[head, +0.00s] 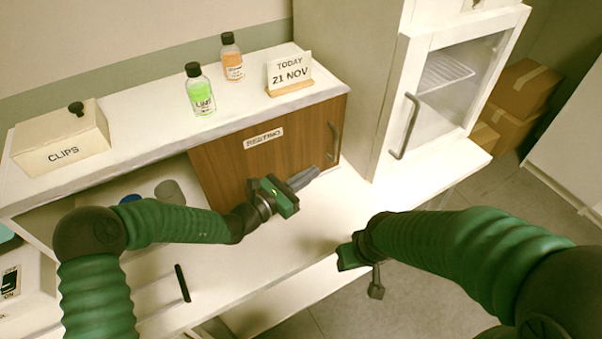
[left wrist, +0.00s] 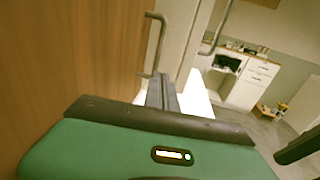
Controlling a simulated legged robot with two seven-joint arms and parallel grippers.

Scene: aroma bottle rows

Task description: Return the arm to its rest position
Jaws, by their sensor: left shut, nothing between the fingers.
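My left gripper (head: 303,180) is shut and empty. It hangs over the white counter, in front of the brown wooden cabinet door (head: 265,150) and left of the white tall cabinet. In the left wrist view its closed fingers (left wrist: 162,93) point forward beside the wooden door (left wrist: 75,60), with nothing between them. My left arm is bent and comes in from the lower left. My right gripper (head: 362,268) is over the counter's front edge at the right; its fingers are too unclear to judge.
A green bottle (head: 201,96), an orange bottle (head: 232,62), a date sign (head: 290,74) and a CLIPS box (head: 62,140) stand on the shelf top (head: 130,110). A glass-door cabinet (head: 380,110) stands right. Blue and grey objects sit in the open compartment, partly behind my left arm.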

